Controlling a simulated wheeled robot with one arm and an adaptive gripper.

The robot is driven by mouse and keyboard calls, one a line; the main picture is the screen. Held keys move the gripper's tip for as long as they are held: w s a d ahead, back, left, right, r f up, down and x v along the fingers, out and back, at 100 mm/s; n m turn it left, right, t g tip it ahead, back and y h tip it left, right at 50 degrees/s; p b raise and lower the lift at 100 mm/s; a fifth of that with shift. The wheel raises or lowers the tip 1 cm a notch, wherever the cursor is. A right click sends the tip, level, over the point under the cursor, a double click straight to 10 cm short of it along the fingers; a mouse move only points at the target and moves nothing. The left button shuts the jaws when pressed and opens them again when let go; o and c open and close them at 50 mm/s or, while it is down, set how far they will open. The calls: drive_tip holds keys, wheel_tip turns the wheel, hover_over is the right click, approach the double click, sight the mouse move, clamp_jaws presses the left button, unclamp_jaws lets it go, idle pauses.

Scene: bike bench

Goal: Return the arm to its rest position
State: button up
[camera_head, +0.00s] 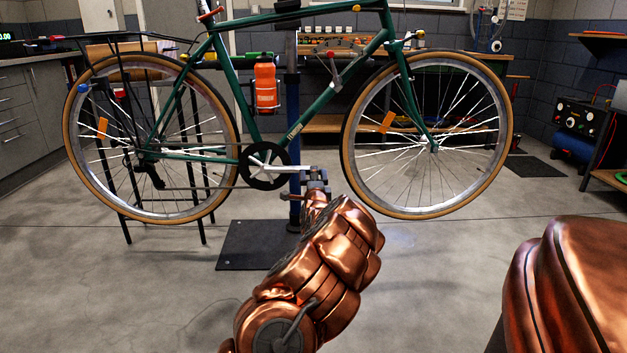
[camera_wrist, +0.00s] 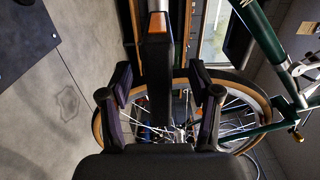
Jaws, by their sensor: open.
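My copper-coloured arm (camera_head: 322,255) reaches forward from the bottom of the head view toward the bicycle. My gripper (camera_head: 317,183) is at its far end, small and dark, near the end of the silver crank arm (camera_head: 290,168). In the wrist view my gripper (camera_wrist: 160,80) is open, with its two dark fingers apart. A dark block with an orange patch, seemingly a pedal (camera_wrist: 157,50), shows between the fingers in that view. I cannot tell whether the fingers touch it.
The green bicycle (camera_head: 318,102) hangs on a blue repair stand (camera_head: 294,200) with a dark base plate (camera_head: 240,248). An orange bottle (camera_head: 265,86) is on the frame. Grey cabinets (camera_head: 30,110) stand left. Open floor (camera_head: 110,290) lies at front left.

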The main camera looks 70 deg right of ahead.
drive_tip(key=shift+w+d, duration=0.1)
drive_tip(key=shift+d, duration=0.05)
drive_tip(key=shift+c, duration=0.2)
clamp_jaws()
idle(0.4)
